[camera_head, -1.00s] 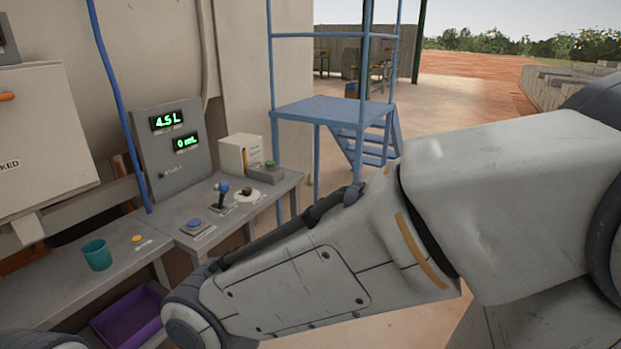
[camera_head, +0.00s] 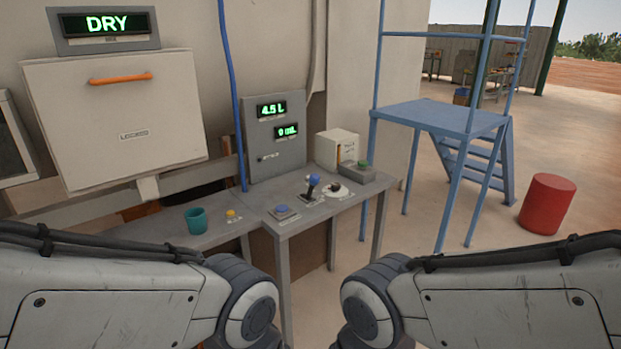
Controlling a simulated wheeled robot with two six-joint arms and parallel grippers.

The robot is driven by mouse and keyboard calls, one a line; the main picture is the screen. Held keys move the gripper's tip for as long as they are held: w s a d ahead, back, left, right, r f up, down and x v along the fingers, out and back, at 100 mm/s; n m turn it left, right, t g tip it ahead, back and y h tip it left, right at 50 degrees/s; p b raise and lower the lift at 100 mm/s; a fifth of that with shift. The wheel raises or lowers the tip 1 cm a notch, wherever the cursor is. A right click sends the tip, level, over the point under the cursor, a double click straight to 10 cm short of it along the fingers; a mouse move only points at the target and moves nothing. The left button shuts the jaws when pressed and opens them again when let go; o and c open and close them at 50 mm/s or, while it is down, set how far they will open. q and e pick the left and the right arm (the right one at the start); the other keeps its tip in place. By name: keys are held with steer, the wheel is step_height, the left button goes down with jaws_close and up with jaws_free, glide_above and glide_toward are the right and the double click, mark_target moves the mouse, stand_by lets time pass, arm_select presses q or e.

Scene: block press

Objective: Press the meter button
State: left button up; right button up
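A grey meter panel (camera_head: 277,160) stands at the back of the bench, with green displays reading "4.5 L" (camera_head: 271,110) and "0 mL" (camera_head: 287,131). On the bench are a yellow button (camera_head: 231,213) beside a teal cup, a blue button (camera_head: 282,209) on a small plate, a blue-topped lever (camera_head: 313,183) and a green button (camera_head: 363,163) on a grey box. The labels are too small to read, so I cannot tell which is the meter button. Both my arms show at the bottom, but neither gripper is in view.
The teal cup (camera_head: 196,221) stands on the left bench (camera_head: 150,232). A white box (camera_head: 338,147) stands behind the green button. Blue steps (camera_head: 447,115) and a red drum (camera_head: 547,203) are at right.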

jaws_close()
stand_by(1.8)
